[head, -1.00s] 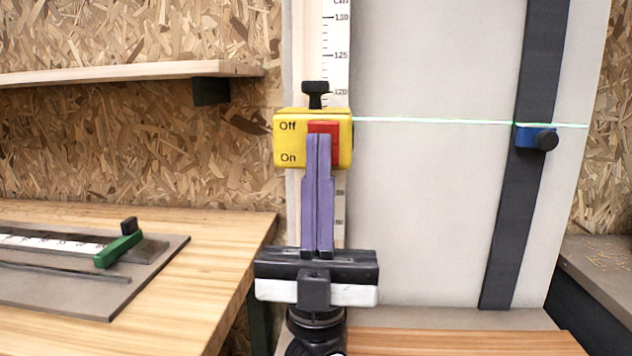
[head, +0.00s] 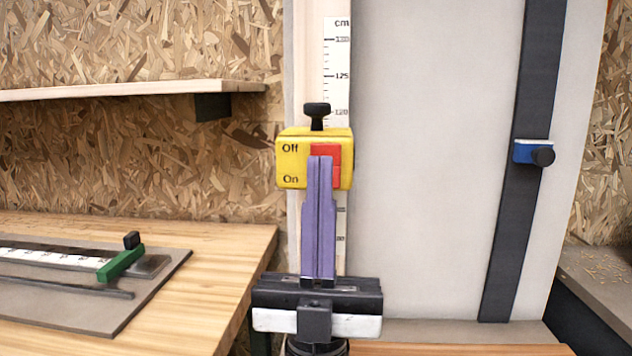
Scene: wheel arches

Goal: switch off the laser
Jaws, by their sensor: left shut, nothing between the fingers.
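The laser unit is a yellow box (head: 292,173) marked Off at the top and On below, mounted on the upright board beside the scale. Its red switch (head: 325,150) shows on the front face, partly hidden by my fingers. My left gripper (head: 320,160) is shut and empty, its purple fingers pointing up with the tips in front of the red switch. I cannot tell whether the tips touch it. No green laser line shows on the board. My right gripper is out of view.
A black knob (head: 317,112) stands on top of the box, near a printed cm scale (head: 337,75). A blue stop with a black knob (head: 527,151) sits on a dark rail at right. A wooden bench (head: 215,262) holds a green-clamped ruler at left. A shelf (head: 120,91) hangs above.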

